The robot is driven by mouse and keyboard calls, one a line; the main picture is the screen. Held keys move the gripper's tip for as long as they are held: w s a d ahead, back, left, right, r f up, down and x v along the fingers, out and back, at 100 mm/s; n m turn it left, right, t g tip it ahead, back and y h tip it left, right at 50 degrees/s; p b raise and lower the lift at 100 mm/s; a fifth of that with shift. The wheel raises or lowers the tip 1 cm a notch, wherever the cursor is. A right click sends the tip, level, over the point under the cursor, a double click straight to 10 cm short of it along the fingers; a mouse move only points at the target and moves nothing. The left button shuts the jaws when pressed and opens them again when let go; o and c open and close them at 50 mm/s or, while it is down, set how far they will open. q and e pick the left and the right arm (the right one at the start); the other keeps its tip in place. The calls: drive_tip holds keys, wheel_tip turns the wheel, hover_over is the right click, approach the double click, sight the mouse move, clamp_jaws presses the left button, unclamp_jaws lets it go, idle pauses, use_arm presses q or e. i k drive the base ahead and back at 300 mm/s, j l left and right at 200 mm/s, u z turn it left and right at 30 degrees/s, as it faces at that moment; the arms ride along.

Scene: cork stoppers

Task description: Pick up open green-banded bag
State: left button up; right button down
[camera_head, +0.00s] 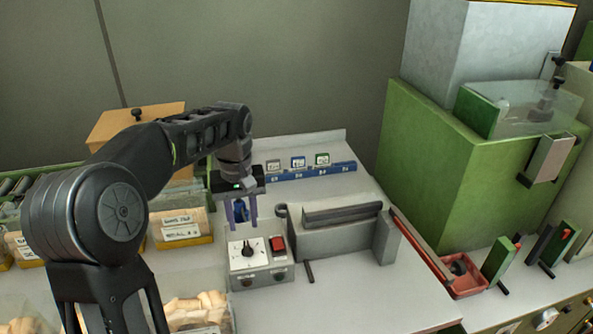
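My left gripper (241,222) points down above the back of the bench, behind the grey control box. Its two purple fingers are apart. A small dark blue thing (240,209) shows between them; I cannot tell whether it is behind them. A clear open bag of corks (205,303) with a white label is at the bottom edge, partly cut off and partly behind my arm. Another labelled pack of corks (182,222) has a yellow lower edge. No green band can be made out on either. My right gripper is not in view.
The control box (261,265) has a dial and red switch. A grey sealer-like machine (336,230) stands beside it. A blue rack (310,172) with small cards is behind. A red tray (466,279) and green cabinet (432,170) are right. The front centre bench is clear.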

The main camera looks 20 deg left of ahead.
sight(198, 300)
drive_tip(key=k+l, duration=0.8)
drive_tip(key=l, duration=0.1)
